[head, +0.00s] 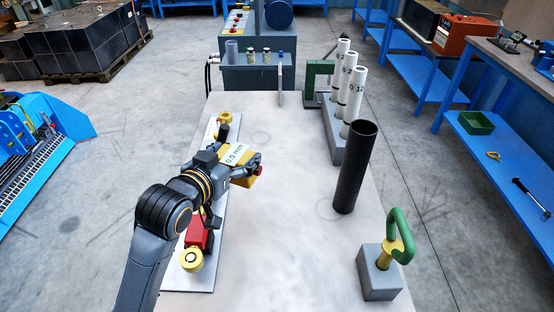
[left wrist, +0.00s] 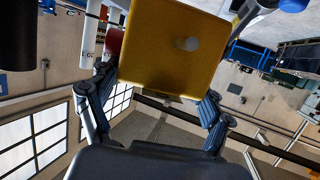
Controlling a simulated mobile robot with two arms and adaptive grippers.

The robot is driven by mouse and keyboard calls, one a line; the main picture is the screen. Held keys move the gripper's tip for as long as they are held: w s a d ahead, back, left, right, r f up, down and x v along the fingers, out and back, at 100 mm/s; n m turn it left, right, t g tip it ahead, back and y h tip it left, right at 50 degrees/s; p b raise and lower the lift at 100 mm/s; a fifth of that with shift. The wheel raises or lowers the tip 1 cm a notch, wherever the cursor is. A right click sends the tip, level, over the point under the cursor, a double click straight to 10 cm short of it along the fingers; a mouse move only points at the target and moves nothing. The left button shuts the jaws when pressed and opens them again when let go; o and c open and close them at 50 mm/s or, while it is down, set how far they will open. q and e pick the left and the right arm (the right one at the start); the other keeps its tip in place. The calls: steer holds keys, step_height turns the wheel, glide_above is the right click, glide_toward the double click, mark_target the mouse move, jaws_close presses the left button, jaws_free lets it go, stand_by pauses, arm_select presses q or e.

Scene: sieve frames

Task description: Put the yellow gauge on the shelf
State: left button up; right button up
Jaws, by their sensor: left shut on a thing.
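The yellow gauge (head: 244,181) has a white face reading 0.0 mm and sits above the left part of the pale table. My left gripper (head: 238,170) is shut on it, and the fingers partly hide it. In the left wrist view the gauge (left wrist: 170,50) is a yellow block with a round grey spot, between the fingers of the gripper (left wrist: 158,88). A blue shelf (head: 505,150) runs under the bench at the right; I cannot tell if it is the task's shelf. My right gripper is not in view.
A white board (head: 200,280) with red and yellow parts lies along the table's left side, partly under my arm. A black tube (head: 354,165), a grey block with a green handle (head: 379,280) and white numbered tubes (head: 351,92) stand at the right. The table's middle is clear.

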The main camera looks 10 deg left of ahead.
arm_select(q)
steer(key=w+d+f, duration=0.2)
steer(key=w+f, duration=0.1)
steer(key=w+d+f, duration=0.2)
steer(key=w+f, duration=0.1)
steer(key=f, duration=0.1)
steer(key=w+d+f+p, duration=0.1)
steer(key=w+d+f, duration=0.1)
steer(key=w+f, duration=0.2)
steer(key=shift+d+f, duration=0.1)
steer(key=shift+f, duration=0.35)
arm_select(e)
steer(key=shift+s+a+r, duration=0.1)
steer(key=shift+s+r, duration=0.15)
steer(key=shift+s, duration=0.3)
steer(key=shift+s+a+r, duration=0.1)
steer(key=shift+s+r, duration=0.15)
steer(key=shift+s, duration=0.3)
arm_select(q)
steer(key=shift+f, duration=0.15)
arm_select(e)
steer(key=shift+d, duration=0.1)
arm_select(q)
steer(key=o, duration=1.2)
steer(key=shift+c, duration=0.2)
steer(key=shift+o, duration=1.1)
steer(key=shift+s, duration=0.1)
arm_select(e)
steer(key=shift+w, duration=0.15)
